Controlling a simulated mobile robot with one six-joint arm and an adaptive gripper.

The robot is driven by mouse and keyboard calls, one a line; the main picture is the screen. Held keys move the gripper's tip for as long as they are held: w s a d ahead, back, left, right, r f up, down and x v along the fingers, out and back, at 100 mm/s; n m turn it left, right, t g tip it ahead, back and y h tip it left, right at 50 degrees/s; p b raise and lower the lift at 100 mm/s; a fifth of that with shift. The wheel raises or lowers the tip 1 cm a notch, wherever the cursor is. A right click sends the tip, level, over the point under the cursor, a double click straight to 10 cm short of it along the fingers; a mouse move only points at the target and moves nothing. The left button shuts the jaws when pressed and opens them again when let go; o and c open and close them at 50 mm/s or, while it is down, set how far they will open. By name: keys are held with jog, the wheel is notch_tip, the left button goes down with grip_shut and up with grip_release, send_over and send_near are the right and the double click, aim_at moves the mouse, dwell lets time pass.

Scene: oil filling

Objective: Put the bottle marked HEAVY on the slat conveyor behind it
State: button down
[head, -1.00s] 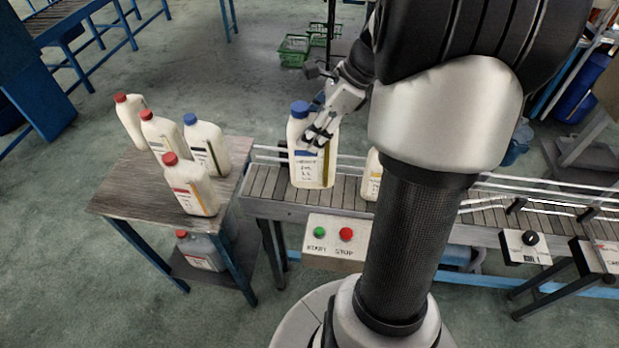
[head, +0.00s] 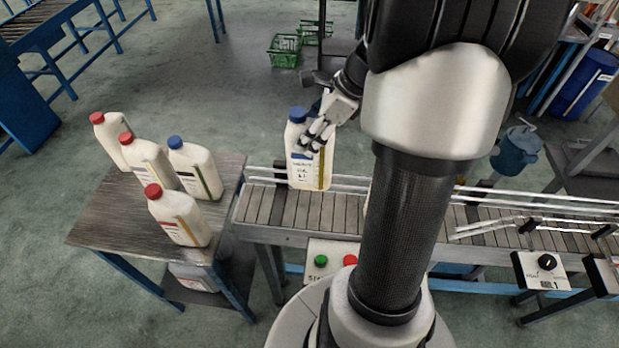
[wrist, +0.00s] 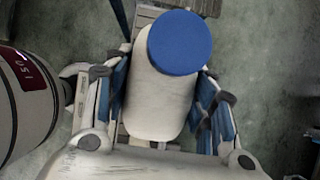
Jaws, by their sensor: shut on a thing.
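My gripper (head: 312,142) is shut on a cream bottle with a blue cap (head: 297,170), gripping its upper part. Its blue label carries small writing that I cannot read for certain. The bottle is close to upright over the slat conveyor (head: 262,208), near its back rail and left end. I cannot tell whether its base touches the slats. In the wrist view, the gripper (wrist: 160,105) has a finger on each side of the bottle, with the blue cap (wrist: 180,42) nearest the camera.
A side table (head: 110,215) at left holds several bottles: red-capped ones (head: 180,218) and a blue-capped one (head: 198,172). A container with a dark red label (wrist: 30,75) is close left in the wrist view. Start and stop buttons (head: 321,261) are on the conveyor's front. My arm hides its middle.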

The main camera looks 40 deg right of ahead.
aim_at(310, 171)
notch_tip(310, 171, down, 14)
jog(key=b, duration=0.3)
jog(key=shift+w+d+r, duration=0.1)
dwell(0.3)
jog(key=c, duration=0.7)
grip_release()
jog(key=shift+f, duration=0.2)
jog(key=shift+r, duration=0.25)
jog(key=p+v, duration=0.2)
jog(key=v, duration=1)
jog(key=shift+f, duration=0.1)
